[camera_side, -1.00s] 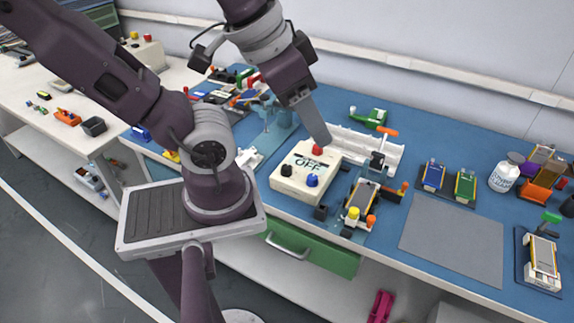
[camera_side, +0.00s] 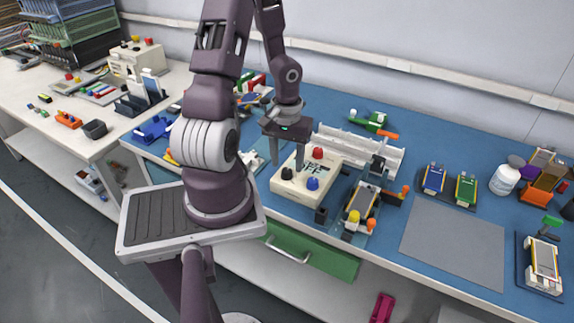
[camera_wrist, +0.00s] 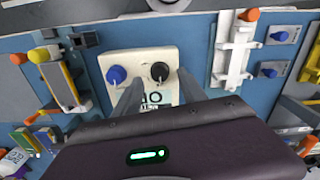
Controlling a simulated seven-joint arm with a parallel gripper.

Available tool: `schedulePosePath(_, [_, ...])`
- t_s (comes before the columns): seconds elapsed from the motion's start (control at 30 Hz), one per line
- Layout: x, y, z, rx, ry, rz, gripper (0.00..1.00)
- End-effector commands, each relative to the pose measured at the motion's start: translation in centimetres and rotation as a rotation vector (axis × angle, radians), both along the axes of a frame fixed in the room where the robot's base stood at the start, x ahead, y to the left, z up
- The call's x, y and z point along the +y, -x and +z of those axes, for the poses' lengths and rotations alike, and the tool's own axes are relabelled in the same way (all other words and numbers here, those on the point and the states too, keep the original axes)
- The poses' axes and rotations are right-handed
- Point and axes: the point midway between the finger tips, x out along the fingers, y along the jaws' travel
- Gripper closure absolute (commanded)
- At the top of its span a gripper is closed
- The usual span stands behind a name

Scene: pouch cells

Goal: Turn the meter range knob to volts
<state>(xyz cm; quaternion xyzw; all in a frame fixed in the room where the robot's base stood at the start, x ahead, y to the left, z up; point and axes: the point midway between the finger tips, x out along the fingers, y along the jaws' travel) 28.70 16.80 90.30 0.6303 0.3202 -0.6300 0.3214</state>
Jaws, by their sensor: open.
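The meter (camera_side: 330,172) is a cream box on the blue bench, with a red knob (camera_side: 318,152), a blue knob (camera_side: 313,184) and a black knob (camera_side: 287,174). Its display is partly hidden by a finger. My gripper (camera_side: 287,164) is open and empty, pointing down over the meter's left part. In the wrist view the fingers (camera_wrist: 157,88) stand over the meter (camera_wrist: 140,56), apart, with the black knob (camera_wrist: 160,71) just beyond the gap between them and the blue knob (camera_wrist: 117,74) to the left. The red knob is hidden there. I cannot tell any contact.
A fixture with yellow and orange knobs (camera_side: 360,205) stands close right of the meter. A white rail (camera_side: 360,148) lies behind it. A grey mat (camera_side: 450,240) farther right is clear. A green drawer (camera_side: 312,252) is below the bench edge.

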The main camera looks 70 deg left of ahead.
Motion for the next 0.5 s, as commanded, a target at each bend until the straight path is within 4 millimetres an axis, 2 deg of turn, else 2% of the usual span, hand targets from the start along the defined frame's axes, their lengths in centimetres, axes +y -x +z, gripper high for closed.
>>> schedulePosePath(0.13, [0.0, 0.0, -1.8, 0.002, 0.0, -0.003, 0.51])
schedulePosePath(0.4, [0.0, 0.0, -2.1, 0.0, -0.003, 0.001, 0.51])
schedulePosePath(0.5, [0.0, 0.0, -2.1, 0.0, -0.003, 0.001, 0.69])
